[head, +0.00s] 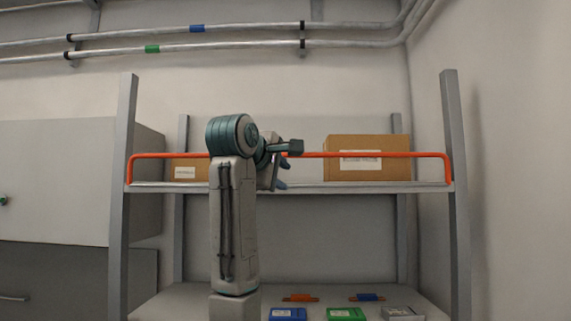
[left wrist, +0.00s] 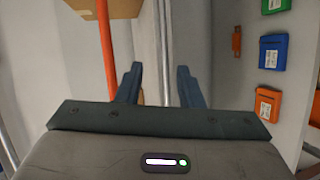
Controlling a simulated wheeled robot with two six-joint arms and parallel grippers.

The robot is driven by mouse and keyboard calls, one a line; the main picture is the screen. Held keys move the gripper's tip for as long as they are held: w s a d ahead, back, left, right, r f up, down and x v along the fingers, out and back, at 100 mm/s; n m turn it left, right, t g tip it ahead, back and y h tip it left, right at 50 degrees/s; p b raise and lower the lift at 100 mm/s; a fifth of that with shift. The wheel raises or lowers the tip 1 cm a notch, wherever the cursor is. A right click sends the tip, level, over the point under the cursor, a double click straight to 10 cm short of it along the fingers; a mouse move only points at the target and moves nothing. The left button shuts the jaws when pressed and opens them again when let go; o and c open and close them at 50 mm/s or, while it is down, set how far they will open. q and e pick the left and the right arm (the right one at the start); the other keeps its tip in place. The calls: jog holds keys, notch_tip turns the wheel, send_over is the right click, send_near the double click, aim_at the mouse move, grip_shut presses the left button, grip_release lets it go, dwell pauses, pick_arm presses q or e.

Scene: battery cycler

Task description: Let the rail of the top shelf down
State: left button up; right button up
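The orange rail (head: 345,154) is up, running level along the front of the top shelf (head: 350,187), its bent ends coming down at the two front posts. My left gripper (head: 284,174) is at the rail near the shelf's middle, partly hidden by my own wrist. In the left wrist view its two dark fingers (left wrist: 158,86) are apart with no object clearly held between them. The rail (left wrist: 104,45) passes by the left finger there; I cannot tell whether they touch. My right gripper is in neither view.
A large cardboard box (head: 367,158) stands on the top shelf at right, a smaller one (head: 188,171) at left behind the rail. Blue (head: 288,314) and green (head: 346,314) cases lie on the lower shelf (head: 180,306). Grey cabinets (head: 55,185) stand at left.

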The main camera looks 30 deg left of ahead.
aim_at(284, 155)
pick_arm(q)
jog(key=s+a+r+n, duration=0.1)
jog(key=s+r+n, duration=0.1)
jog(key=s+r, duration=0.4)
jog(key=shift+t, duration=0.3)
jog(key=p+x, duration=0.2)
jog(key=x, duration=0.2)
jog(key=r+p+x, duration=0.1)
jog(key=p+x, duration=0.1)
jog(key=x, duration=0.2)
jog(key=p+x, duration=0.2)
jog(key=x, duration=0.2)
jog(key=shift+w+d+r, duration=0.1)
jog(key=shift+w+r, duration=0.05)
jog(key=shift+w, duration=0.05)
jog(key=c, duration=0.7)
grip_shut()
